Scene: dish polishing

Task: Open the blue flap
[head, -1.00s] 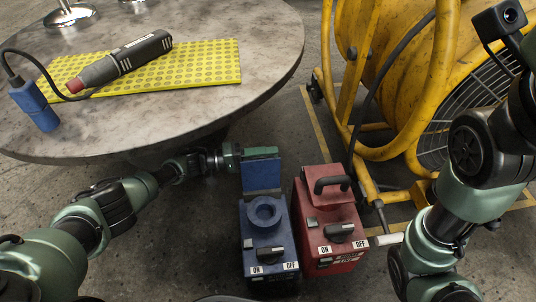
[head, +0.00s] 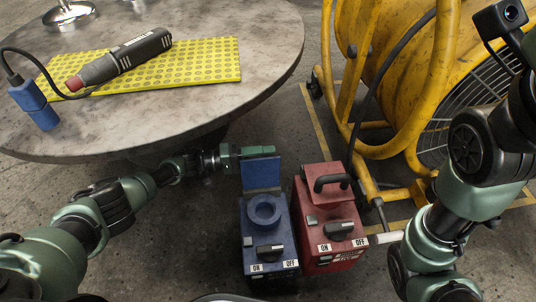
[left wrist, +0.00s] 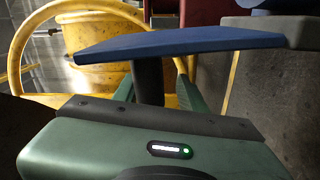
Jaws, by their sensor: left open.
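The blue flap (head: 261,175) stands up at the back of the blue box (head: 268,246), which has a round ring and an ON/OFF knob on top. My left gripper (head: 258,151) is at the flap's upper edge, behind it. In the left wrist view the flap (left wrist: 180,43) shows as a blue slab beyond the open green fingers (left wrist: 155,88). I cannot tell whether the fingers touch it. My right arm shows at the right, but its gripper is out of view.
A red box (head: 330,225) with a black handle stands close right of the blue box. A yellow fan frame (head: 400,130) stands behind it. The round table (head: 215,103) at upper left holds a yellow mat (head: 210,72) and a polishing tool (head: 125,58).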

